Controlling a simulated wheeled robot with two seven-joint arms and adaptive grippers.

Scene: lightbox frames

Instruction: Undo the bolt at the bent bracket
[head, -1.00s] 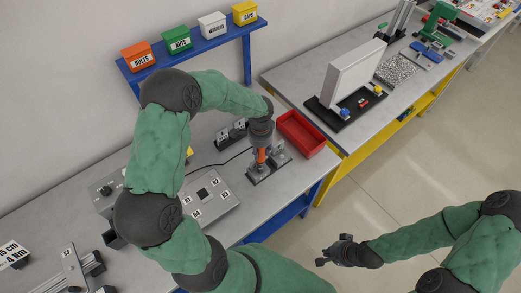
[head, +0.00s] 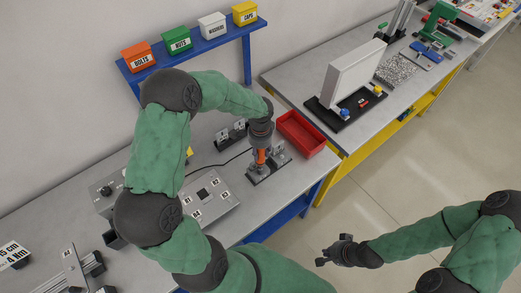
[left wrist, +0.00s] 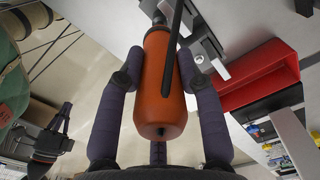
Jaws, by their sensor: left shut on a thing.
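My left gripper (head: 261,147) is shut on an orange-handled driver (head: 260,158), which it holds upright over a dark fixture (head: 262,174) on the bench. In the left wrist view the orange handle (left wrist: 160,100) sits between the two fingers, with a dark cable passing across it. Grey brackets (head: 278,148) stand on the fixture beside the driver. The driver's tip and any bolt under it are hidden, and I cannot tell which bracket is bent. My right gripper (head: 336,252) is empty, away from the bench over the floor; its finger opening is unclear.
A red tray (head: 318,149) lies just right of the fixture. Another fixture with brackets (head: 224,139) stands behind. A grey panel box (head: 211,210) is to the left. Labelled bins, including the orange bolts bin (head: 138,58), stand on a blue shelf (head: 200,50).

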